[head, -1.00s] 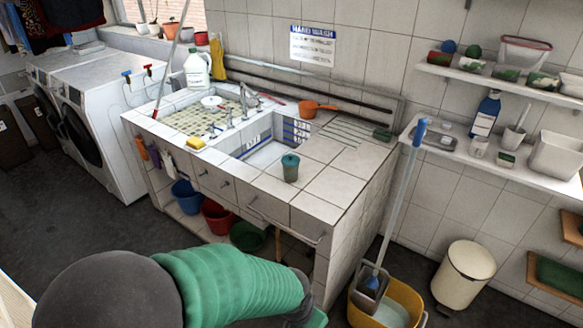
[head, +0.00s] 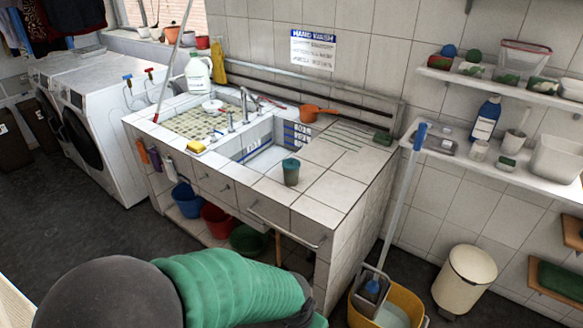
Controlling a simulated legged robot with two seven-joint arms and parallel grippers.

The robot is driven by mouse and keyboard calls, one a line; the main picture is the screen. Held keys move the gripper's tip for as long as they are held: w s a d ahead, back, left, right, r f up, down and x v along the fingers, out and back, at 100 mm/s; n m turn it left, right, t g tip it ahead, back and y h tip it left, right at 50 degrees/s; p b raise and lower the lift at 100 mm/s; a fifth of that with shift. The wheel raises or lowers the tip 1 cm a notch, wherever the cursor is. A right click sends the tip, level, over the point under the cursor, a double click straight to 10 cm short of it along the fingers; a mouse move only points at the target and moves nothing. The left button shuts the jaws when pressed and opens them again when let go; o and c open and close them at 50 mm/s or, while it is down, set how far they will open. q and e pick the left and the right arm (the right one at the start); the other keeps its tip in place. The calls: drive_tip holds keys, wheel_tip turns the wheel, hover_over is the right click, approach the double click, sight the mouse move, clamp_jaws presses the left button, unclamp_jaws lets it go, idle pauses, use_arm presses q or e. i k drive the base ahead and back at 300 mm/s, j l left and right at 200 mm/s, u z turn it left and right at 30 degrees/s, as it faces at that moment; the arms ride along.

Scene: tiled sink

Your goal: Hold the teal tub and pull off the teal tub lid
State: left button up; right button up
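The teal tub (head: 291,175) stands upright on the tiled counter, just right of the sink basin and near the counter's front edge. Its teal lid (head: 291,163) sits on top of it. My green-sleeved arm crosses the bottom of the head view, below and in front of the counter, apart from the tub. Neither gripper shows in the picture.
The sink basin (head: 270,157) opens left of the tub. An orange scoop (head: 311,113) and a dark green sponge (head: 382,138) lie farther back. A mop (head: 405,195) stands in a yellow bucket (head: 408,300) at right. The tiles around the tub are clear.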

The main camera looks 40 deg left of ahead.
sight(290, 164)
drive_tip(key=i+j, duration=0.15)
drive_tip(key=j, duration=0.2)
drive_tip(key=i+j, duration=0.15)
drive_tip(key=j, duration=0.25)
drive_tip(key=i+j, duration=0.1)
drive_tip(key=j, duration=0.25)
drive_tip(key=i+j, duration=0.15)
drive_tip(key=j, duration=0.2)
drive_tip(key=i+j, duration=0.15)
drive_tip(key=j, duration=0.2)
drive_tip(key=i+j, duration=0.15)
drive_tip(key=j, duration=0.25)
